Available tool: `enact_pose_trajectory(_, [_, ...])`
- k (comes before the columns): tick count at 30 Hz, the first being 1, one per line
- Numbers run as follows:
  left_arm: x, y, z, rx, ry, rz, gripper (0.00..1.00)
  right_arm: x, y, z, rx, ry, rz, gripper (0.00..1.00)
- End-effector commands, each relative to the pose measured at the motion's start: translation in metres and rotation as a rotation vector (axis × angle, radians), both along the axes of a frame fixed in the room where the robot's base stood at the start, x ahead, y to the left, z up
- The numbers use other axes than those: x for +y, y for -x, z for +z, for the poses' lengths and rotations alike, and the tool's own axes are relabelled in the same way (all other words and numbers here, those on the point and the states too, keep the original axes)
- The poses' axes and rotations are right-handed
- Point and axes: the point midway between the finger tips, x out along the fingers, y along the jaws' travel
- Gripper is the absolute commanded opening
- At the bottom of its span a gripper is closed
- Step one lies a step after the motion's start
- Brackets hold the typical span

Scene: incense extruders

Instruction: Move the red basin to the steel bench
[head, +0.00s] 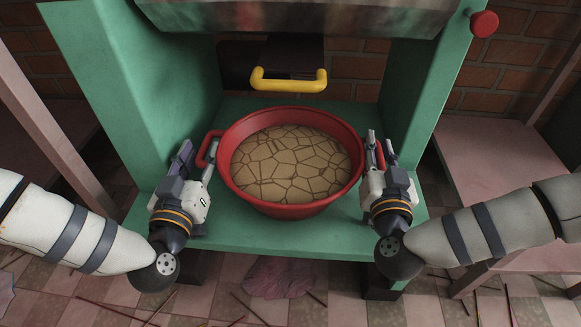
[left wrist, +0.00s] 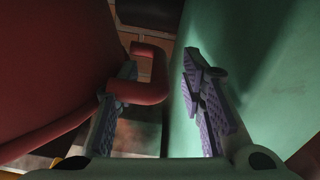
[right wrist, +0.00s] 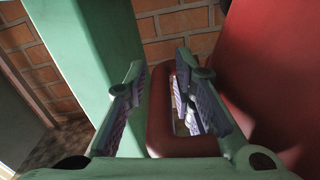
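The red basin (head: 290,211) sits upright on the green base of a press-like frame. It holds a tan, cracked-looking mass. My left gripper (head: 196,158) is at its left handle (left wrist: 153,70). In the left wrist view the fingers (left wrist: 165,100) are apart, with the handle's outer bar between them. My right gripper (head: 378,150) is at the right handle (right wrist: 158,112). In the right wrist view its fingers (right wrist: 165,95) are apart on either side of the handle bar. Neither gripper visibly clamps. I cannot identify a steel bench in view.
Green side walls (head: 150,90) flank the basin closely. A yellow handle (head: 289,80) and a metal body (head: 300,15) hang above it. A pink bench (head: 500,165) stands at right. Thin sticks lie on the tiled floor (head: 225,300).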

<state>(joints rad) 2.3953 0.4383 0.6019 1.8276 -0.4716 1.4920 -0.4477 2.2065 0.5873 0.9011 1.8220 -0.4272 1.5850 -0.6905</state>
Motion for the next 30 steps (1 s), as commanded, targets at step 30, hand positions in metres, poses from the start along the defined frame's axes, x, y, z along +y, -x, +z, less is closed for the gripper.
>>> enact_pose_trajectory(30, [0.000, 0.004, 0.030, -0.012, 0.001, 0.000, 0.00, 0.000, 0.004, 0.029, -0.010, 0.000, 0.001, 0.00])
